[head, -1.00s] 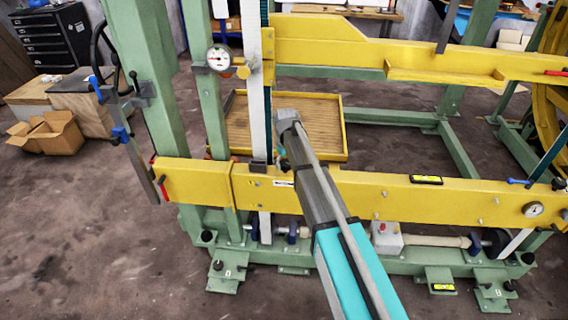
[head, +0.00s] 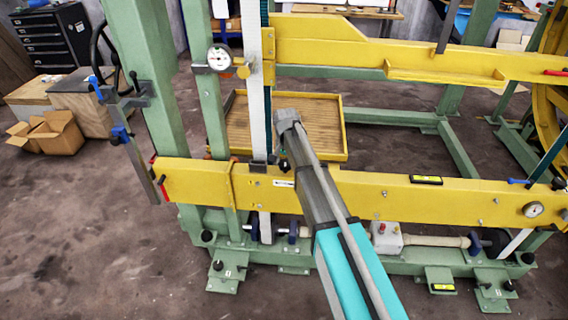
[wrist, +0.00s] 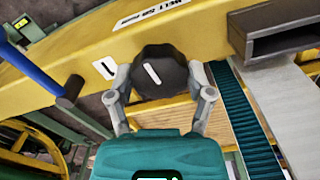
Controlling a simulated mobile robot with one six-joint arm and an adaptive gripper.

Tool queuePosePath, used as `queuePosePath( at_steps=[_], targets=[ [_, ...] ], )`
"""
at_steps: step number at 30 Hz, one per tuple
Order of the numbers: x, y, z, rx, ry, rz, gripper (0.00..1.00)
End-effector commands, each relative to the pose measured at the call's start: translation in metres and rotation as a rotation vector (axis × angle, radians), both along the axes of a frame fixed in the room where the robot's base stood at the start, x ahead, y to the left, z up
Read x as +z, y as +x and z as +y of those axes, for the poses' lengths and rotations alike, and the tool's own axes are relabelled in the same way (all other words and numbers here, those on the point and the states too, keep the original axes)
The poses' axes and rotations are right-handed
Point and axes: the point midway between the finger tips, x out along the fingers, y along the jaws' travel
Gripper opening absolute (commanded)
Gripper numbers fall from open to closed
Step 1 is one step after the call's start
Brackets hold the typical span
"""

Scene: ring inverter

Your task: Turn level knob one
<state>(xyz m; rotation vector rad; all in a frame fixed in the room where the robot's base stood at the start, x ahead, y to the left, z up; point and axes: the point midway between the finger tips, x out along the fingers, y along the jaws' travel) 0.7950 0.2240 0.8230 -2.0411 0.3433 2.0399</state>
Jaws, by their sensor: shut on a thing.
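A black lobed knob (wrist: 160,72) with a white line on its face sits on the yellow beam (wrist: 75,55) in the wrist view. The white line is tilted, its top leaning left. A small white plate marked 1 (wrist: 105,68) is on the beam just left of the knob. My gripper (wrist: 160,84) is shut on the knob, with one finger at each side of it.
In the wrist view, a blue handle (wrist: 40,72) is left of my gripper, and a dark rectangular bracket (wrist: 275,38) and toothed strip (wrist: 245,115) are at right. A round gauge (head: 219,59) is on the green frame (head: 155,90). A wooden tray (head: 245,125) lies behind.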

Motion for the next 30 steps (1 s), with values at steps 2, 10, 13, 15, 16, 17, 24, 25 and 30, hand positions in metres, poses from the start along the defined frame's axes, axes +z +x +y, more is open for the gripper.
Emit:
queuePosePath(
  at_steps=[2,10,13,15,16,17,24,25,30],
  targets=[
    [-0.0003,-0.0008,-0.0002,-0.061,0.0,0.002,0.2],
    [-0.0003,-0.001,-0.0003,-0.215,0.0,0.002,0.2],
    [-0.0003,-0.0009,-0.0003,-0.245,0.0,0.002,0.2],
    [-0.0003,-0.001,-0.0004,-0.258,0.0,0.002,0.2],
    [-0.0003,-0.001,-0.0004,-0.262,0.0,0.002,0.2],
    [-0.0003,-0.001,-0.0004,-0.265,0.0,0.002,0.2],
    [-0.0003,-0.001,-0.0004,-0.269,0.0,0.002,0.2],
    [-0.0003,-0.001,-0.0004,-0.269,0.0,0.002,0.2],
    [-0.0003,-0.001,-0.0005,-0.269,-0.001,0.003,0.79]
  ],
)
